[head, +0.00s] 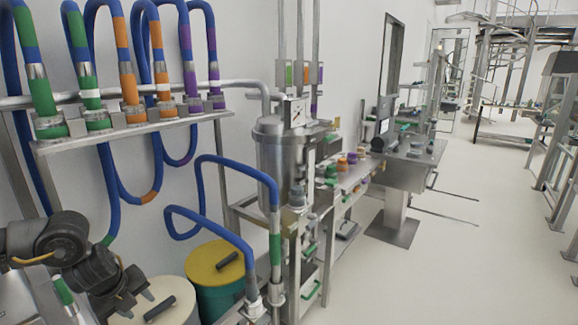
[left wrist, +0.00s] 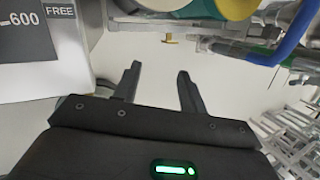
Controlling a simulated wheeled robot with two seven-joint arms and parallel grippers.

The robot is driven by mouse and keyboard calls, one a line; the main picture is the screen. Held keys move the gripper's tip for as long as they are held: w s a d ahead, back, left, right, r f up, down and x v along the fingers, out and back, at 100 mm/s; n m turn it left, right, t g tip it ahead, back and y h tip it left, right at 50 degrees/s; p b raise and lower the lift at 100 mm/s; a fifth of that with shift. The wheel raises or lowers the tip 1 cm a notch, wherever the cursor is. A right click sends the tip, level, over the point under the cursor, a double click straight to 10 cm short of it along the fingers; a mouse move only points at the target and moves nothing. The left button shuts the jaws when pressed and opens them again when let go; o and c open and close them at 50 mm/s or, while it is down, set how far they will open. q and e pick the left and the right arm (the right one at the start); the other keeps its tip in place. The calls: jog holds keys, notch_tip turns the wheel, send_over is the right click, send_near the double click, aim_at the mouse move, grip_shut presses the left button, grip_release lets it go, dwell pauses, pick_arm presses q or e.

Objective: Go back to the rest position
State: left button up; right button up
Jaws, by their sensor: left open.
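My left gripper (head: 130,292) is at the lower left of the head view, beside and partly in front of a cream-lidded bin (head: 178,308) with a dark handle. In the left wrist view the two dark fingers of this gripper (left wrist: 159,72) stand apart with nothing between them. A second bin, green with a yellow lid (head: 205,262), stands just behind the cream one. My right gripper is not in view.
A shelf (head: 130,132) with several blue hoses hangs above on the left wall. A steel tank (head: 285,165) and a bench (head: 350,175) stand right of the bins. A grey box marked "FREE" (left wrist: 50,65) is left in the wrist view. Floor (head: 440,260) is clear at right.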

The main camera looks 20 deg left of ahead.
pick_arm(q)
jog(key=d+f+n+t+h, duration=0.15)
jog(key=d+f+n, duration=0.35)
jog(key=d, duration=0.5)
jog(key=d+f+n+t+h, duration=0.1)
jog(key=d+f+n+t, duration=0.15)
jog(key=d+f, duration=0.65)
jog(key=s+d+f+n+g+y, duration=0.1)
jog(key=s+d+f+n+g, duration=0.1)
jog(key=s+d+n, duration=0.4)
jog(key=s+d+f+n+g, duration=0.25)
jog(key=s+d+n, duration=0.25)
jog(key=s+n, duration=0.3)
notch_tip(320, 180, down, 23)
jog(key=m+g, duration=0.1)
jog(key=s+a+f+g, duration=0.1)
jog(key=s+f, duration=0.8)
jog(key=s+a+f, duration=0.2)
jog(key=s+f, duration=0.7)
jog(key=shift+a+g, duration=0.25)
jog(key=shift+g, duration=0.1)
